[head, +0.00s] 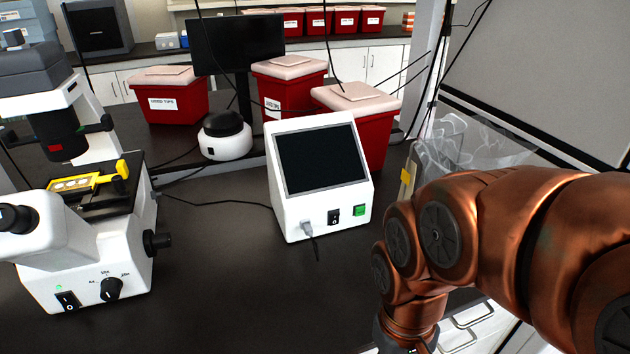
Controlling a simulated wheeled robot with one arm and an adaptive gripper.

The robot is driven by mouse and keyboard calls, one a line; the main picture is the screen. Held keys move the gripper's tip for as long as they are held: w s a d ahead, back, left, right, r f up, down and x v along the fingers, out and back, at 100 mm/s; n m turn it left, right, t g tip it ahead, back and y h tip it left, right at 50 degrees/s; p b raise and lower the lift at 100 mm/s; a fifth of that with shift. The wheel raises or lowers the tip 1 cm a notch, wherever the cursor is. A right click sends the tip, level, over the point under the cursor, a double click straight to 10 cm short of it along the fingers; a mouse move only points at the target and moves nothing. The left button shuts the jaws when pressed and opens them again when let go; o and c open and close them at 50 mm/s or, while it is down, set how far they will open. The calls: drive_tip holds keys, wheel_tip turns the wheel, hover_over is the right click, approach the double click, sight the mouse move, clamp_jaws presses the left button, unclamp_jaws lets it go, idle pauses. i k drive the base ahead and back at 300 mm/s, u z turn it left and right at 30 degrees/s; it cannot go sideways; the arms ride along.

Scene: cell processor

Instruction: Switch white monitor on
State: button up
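The white monitor (296,213) stands on the black bench near the middle of the head view, its dark screen (320,158) tilted back and facing me. The screen shows nothing lit. My copper-coloured arm comes in from the right, and its end points down at the bottom edge, right of and in front of the monitor. My gripper's fingers are outside the picture.
A white microscope (75,262) with its own switch stands at the left. Red bins (176,102) and a small white round device (226,142) stand behind the monitor. Clear plastic bags (450,145) hang at the right. The bench (220,300) in front of the monitor is clear.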

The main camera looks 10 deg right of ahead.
sight(333, 218)
drive_tip(key=z, duration=2.1)
drive_tip(key=k, duration=1.15)
drive_tip(key=u, duration=1.9)
drive_tip(key=i, duration=0.5)
drive_tip(key=z, duration=0.05)
